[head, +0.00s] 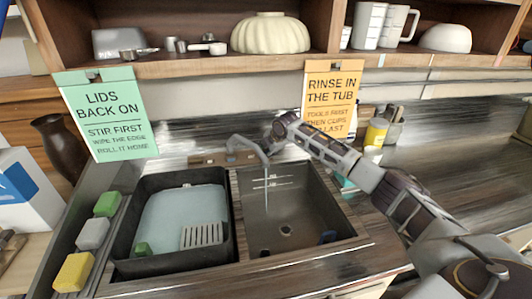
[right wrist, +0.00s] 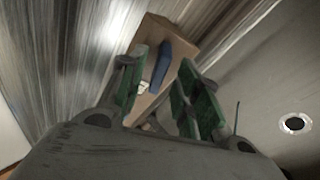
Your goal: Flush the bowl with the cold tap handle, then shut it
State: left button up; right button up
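The sink bowl (head: 306,205) is grey with a round drain (head: 286,230), which also shows in the right wrist view (right wrist: 295,124). A grey spout (head: 245,141) arches over it from a wooden block (head: 205,159). A thin pale line like a water stream (head: 267,190) drops from the spout tip. My right gripper (head: 265,143) is behind the spout. In the right wrist view its green-padded fingers (right wrist: 160,90) are spread. A blue tap handle (right wrist: 162,62) on the wooden block (right wrist: 180,40) shows between and beyond them; contact is unclear. My left gripper is out of view.
A dark tub (head: 125,245) with pale contents stands left of the bowl, with green, grey and yellow blocks beside it. Two hanging signs, green (head: 106,115) and orange (head: 331,97), hang from the shelf. A yellow jar (head: 376,132) stands behind my right arm.

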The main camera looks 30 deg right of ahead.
jog(key=shift+w+f, duration=0.35)
jog(key=shift+f, duration=0.15)
jog(key=shift+c, duration=0.3)
grip_shut()
